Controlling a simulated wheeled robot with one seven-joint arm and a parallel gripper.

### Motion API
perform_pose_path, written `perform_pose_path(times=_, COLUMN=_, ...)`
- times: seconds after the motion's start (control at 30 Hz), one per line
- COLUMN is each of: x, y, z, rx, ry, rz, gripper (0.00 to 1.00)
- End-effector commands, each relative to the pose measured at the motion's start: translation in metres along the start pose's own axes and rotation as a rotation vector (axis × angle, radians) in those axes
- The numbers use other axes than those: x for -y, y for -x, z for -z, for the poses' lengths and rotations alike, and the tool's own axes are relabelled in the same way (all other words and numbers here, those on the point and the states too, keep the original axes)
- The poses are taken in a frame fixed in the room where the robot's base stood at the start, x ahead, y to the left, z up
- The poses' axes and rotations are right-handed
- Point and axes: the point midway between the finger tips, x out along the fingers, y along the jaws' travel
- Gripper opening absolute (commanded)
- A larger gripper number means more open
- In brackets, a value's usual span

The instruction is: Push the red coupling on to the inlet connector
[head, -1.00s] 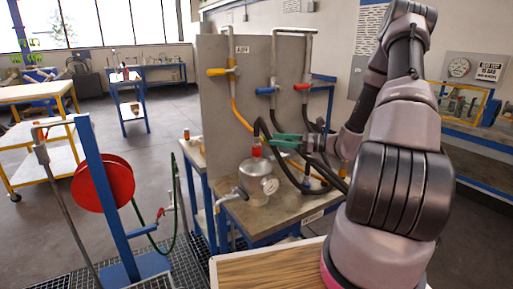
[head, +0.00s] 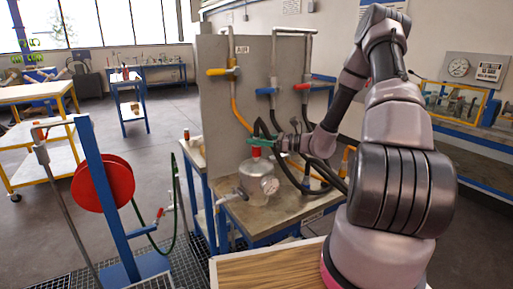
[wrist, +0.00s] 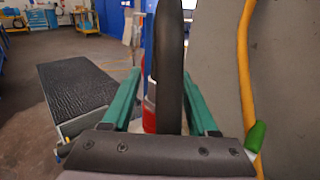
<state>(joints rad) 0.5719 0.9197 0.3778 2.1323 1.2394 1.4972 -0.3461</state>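The red coupling (head: 256,153) is on the end of a black hose, upright at the top of the metal vessel (head: 249,178). The inlet connector is hidden beneath it, and I cannot tell how far the coupling is seated. My gripper (head: 260,143) has its green fingers level, just above the coupling. In the wrist view the fingers (wrist: 161,88) are apart, one on each side of the black hose (wrist: 170,60). A gap shows left of the hose; the hose lies nearer the right finger. Part of the red coupling (wrist: 149,118) shows behind the hose.
A grey panel (head: 213,100) with yellow, blue and red valve handles stands behind the vessel. A yellow hose (wrist: 246,80) hangs right of my gripper. A gauge (head: 270,186) is on the vessel's front. Black hoses loop over the bench right of the vessel.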

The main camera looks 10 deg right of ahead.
Motion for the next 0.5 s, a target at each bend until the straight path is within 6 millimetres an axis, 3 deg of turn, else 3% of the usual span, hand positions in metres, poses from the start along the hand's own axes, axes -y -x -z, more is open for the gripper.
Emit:
perform_pose_path(times=0.03, x=0.0, y=0.0001, z=0.0, rx=0.0, ry=0.0, rz=0.0, gripper=0.36)
perform_pose_path(times=0.1, x=0.0, y=0.0002, z=0.0, rx=0.0, ry=0.0, rz=0.0, gripper=0.09)
perform_pose_path(times=0.13, x=0.0, y=0.0002, z=0.0, rx=0.0, ry=0.0, rz=0.0, gripper=0.0)
perform_pose_path(times=0.5, x=0.0001, y=0.0002, z=-0.0023, rx=0.0, ry=0.001, rz=0.0, gripper=0.0)
